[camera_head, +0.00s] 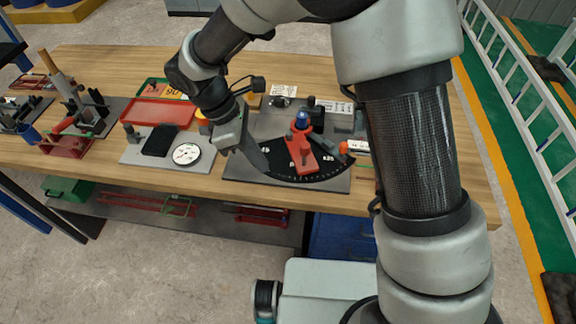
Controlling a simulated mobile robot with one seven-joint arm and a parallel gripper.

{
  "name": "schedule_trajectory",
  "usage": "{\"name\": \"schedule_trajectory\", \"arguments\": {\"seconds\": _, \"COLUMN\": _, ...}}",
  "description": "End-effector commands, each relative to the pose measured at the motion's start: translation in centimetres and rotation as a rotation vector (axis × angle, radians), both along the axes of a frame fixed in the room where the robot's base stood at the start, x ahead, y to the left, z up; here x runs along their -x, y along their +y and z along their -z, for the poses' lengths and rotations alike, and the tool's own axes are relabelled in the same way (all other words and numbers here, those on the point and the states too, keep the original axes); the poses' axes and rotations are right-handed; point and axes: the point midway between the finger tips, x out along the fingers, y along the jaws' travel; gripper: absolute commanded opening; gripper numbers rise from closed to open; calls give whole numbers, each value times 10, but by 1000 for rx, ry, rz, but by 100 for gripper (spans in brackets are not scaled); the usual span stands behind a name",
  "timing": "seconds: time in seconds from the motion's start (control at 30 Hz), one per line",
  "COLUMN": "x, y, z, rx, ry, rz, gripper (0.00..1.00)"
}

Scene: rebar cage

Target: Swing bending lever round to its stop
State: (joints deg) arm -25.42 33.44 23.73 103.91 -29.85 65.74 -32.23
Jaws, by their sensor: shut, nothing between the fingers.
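The bender stands on a dark grey plate (236,166) on the workbench. It has a black fan-shaped scale (310,178) with white marks along its curved front edge. A red arm (299,154) with a blue top (302,121) at its rear lies over the scale, pointing toward the front. A dark grey bar (325,145) with an orange end (343,148) lies to its right; I cannot tell which of these is the bending lever. My gripper (258,163) is shut and empty, pointing down at the left edge of the scale. Contact there cannot be judged.
Left of the bender are a plate with a round white dial (186,154) and a red tray (157,112). More fixtures and a red stand (66,145) are at the far left. My upper arm covers the bench's right part. The wooden front edge (110,157) is mostly clear.

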Motion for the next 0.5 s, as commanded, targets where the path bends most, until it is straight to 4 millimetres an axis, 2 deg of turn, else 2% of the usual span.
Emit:
{"name": "schedule_trajectory", "arguments": {"seconds": 0.1, "x": -7, "y": 7, "z": -13, "rx": -7, "ry": -46, "rz": -201, "gripper": 0}}
{"name": "schedule_trajectory", "arguments": {"seconds": 0.23, "x": -10, "y": 7, "z": -12, "rx": -6, "ry": -54, "rz": -268, "gripper": 0}}
{"name": "schedule_trajectory", "arguments": {"seconds": 0.37, "x": -12, "y": 1, "z": 4, "rx": -6, "ry": -52, "rz": -266, "gripper": 0}}
{"name": "schedule_trajectory", "arguments": {"seconds": 0.5, "x": -15, "y": -9, "z": 31, "rx": -6, "ry": -49, "rz": -265, "gripper": 0}}
